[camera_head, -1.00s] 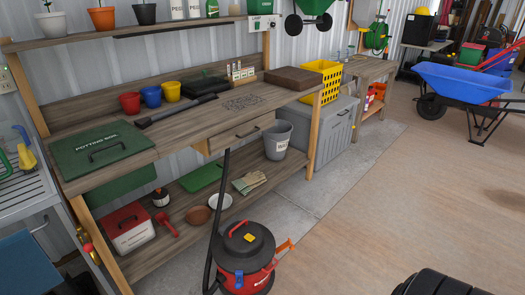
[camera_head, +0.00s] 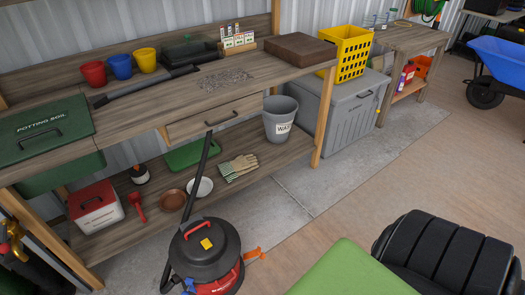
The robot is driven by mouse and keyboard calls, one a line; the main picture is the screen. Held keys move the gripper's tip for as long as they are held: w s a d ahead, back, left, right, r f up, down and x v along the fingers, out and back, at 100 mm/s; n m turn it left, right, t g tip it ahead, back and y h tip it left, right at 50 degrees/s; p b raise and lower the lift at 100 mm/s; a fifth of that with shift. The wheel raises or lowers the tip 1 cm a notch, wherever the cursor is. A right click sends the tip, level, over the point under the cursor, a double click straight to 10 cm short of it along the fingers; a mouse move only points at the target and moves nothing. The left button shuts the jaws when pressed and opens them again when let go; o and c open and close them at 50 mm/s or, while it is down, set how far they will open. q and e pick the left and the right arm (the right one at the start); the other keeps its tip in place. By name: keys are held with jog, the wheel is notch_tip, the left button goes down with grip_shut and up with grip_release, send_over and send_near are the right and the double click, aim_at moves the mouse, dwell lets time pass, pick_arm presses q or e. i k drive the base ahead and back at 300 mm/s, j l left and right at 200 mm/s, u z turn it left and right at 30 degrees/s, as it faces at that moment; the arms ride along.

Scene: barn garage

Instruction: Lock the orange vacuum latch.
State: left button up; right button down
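The shop vacuum (camera_head: 207,247) stands on the floor in front of the workbench. It has a dark grey lid with a red handle, a yellow patch and a red lower body. The orange latch (camera_head: 255,253) sticks out from the right side of the vacuum. It looks swung outward, but its contact with the lid is too small to tell. A small blue part (camera_head: 189,286) shows at the vacuum's lower left. A black hose (camera_head: 198,180) rises from the vacuum toward the bench drawer. Neither of my grippers is in view.
The wooden workbench (camera_head: 135,122) with a lower shelf stands behind the vacuum. A black ribbed object (camera_head: 445,255) and a green surface (camera_head: 350,272) fill the lower right. A grey chest (camera_head: 335,112) stands beyond the bench. Bare floor lies right of the vacuum.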

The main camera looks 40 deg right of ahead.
aim_at(257, 252)
jog(key=l+u, duration=0.15)
jog(key=l, duration=0.3)
jog(key=k+l+u, duration=0.1)
jog(key=l, duration=0.35)
jog(key=k+l+u, duration=0.15)
jog(key=l, duration=0.3)
jog(key=k+l+u, duration=0.1)
jog(key=l, duration=0.35)
jog(key=k+l+u, duration=0.15)
jog(key=l, duration=0.25)
jog(key=k+l+u, duration=0.1)
jog(key=l, duration=0.35)
jog(key=k+l+u, duration=0.15)
jog(key=l, duration=0.25)
